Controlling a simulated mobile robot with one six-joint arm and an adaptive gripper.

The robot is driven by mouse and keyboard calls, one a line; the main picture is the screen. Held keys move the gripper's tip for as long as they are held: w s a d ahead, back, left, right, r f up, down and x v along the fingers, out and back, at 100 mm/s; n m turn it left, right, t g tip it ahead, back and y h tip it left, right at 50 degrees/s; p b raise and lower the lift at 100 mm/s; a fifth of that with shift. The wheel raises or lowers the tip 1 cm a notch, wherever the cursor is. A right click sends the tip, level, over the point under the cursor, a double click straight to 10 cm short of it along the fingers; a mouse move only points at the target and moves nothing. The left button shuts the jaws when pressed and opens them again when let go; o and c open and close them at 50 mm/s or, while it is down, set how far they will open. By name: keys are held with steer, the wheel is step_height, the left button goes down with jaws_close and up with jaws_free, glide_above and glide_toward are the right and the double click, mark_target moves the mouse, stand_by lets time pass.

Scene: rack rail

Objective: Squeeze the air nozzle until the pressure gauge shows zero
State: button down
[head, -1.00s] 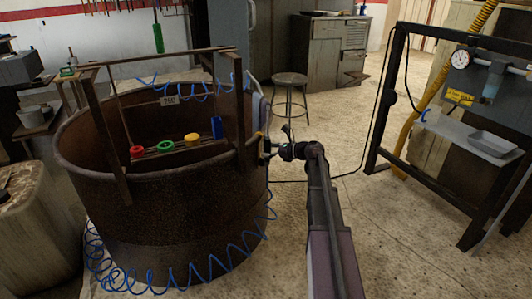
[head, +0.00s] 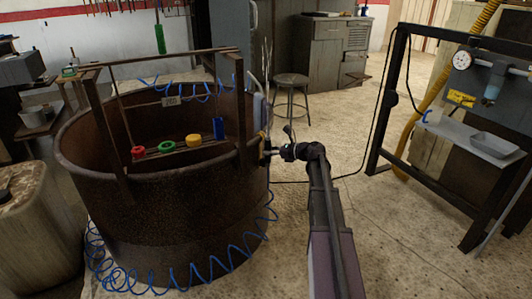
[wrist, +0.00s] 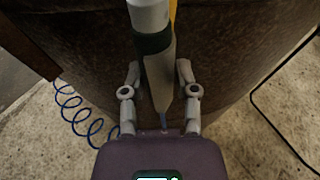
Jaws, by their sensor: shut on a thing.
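The air nozzle (wrist: 155,45) is a grey body with a dark band and a bit of yellow behind it. In the wrist view it stands between my two fingers. In the head view it is at the right rim of the rusty drum and mostly too small to make out. My gripper (head: 268,152) is shut on it; it also shows in the wrist view (wrist: 158,75). Faint pale streaks (head: 267,65) rise above the nozzle. The pressure gauge (head: 461,60) is a round white dial on the frame at right; its needle is too small to read.
The rusty drum (head: 170,225) fills the left, with a blue coiled hose (head: 190,275) around its foot. A stool (head: 291,95) stands behind my arm. A dark frame (head: 385,110) with a grey tray (head: 497,144) stands at right.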

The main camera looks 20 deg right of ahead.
mark_target(271, 142)
steer(key=shift+r, duration=0.2)
steer(key=shift+r+p, duration=1.8)
steer(key=shift+p, duration=0.25)
steer(key=s+d, duration=0.5)
steer(key=shift+s+d, duration=0.15)
steer(key=shift+s, duration=0.25)
steer(key=shift+d+r, duration=0.1)
stand_by(0.3)
steer(key=s+d+g+h+p, duration=0.3)
steer(key=d+g+h+p, duration=0.55)
steer(key=d+p, duration=0.5)
steer(key=s+d+r+g+h+p, duration=0.2)
steer(key=s+d+r+h+p, duration=0.1)
steer(key=d+r+p, duration=0.2)
steer(key=s+d+r+g+h+p, duration=0.3)
steer(key=d+r+p, duration=0.2)
steer(key=d, duration=0.4)
steer(key=shift+s+r, duration=0.15)
steer(key=shift+r, duration=0.6)
